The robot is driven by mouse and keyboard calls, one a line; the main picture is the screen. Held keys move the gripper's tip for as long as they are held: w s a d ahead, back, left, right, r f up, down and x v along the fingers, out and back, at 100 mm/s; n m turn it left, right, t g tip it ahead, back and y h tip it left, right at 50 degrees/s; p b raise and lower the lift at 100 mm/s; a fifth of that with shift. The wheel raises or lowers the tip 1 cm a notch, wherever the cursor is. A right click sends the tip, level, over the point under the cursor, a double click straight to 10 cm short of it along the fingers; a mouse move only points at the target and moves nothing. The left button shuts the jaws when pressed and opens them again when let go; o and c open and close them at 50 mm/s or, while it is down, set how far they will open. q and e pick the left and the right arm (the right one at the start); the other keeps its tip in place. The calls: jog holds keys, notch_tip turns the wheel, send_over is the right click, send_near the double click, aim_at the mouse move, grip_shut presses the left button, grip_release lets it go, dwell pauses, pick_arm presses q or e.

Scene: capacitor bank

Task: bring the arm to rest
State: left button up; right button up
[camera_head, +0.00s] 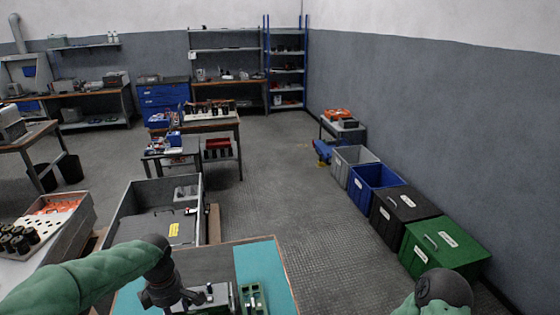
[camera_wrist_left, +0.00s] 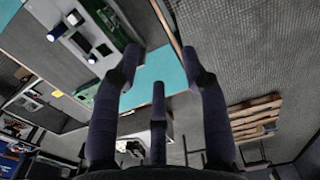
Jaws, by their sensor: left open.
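My left arm, in a green sleeve, reaches in from the left in the head view. Its dark gripper (camera_head: 172,292) is over the near workbench, beside a grey metal unit. In the left wrist view the fingers of this gripper (camera_wrist_left: 163,62) are spread apart with nothing between them. Past the fingertips lie the teal mat (camera_wrist_left: 160,72) and the workbench. Part of my right arm shows at the bottom right of the head view, with a green sleeve and a dark rounded joint. Its gripper is out of frame.
The near bench has a teal mat (camera_head: 262,262), a grey unit (camera_head: 216,296) and a green board (camera_head: 253,298). A grey open case (camera_head: 128,212) stands beyond it. Bins, including a green bin (camera_head: 446,250), line the right wall. The middle floor (camera_head: 300,190) is clear.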

pick_arm(q)
jog(key=s+d+f+m+h, duration=0.1)
jog(key=s+d+f+m, duration=0.3)
jog(key=f, duration=0.4)
jog(key=s+d+f+m+h, duration=0.2)
jog(key=d+f+m, duration=0.35)
jog(key=f, duration=0.35)
jog(key=s+d+f+m+h, duration=0.1)
jog(key=s+d+f+m, duration=0.25)
jog(key=d+f, duration=0.35)
jog(key=s+d+f+m, duration=0.1)
jog(key=s+f+m, duration=0.4)
jog(key=s+f, duration=0.1)
jog(key=shift+s+d+f, duration=0.25)
jog(key=shift+s+f, duration=0.05)
jog(key=shift+s, duration=0.6)
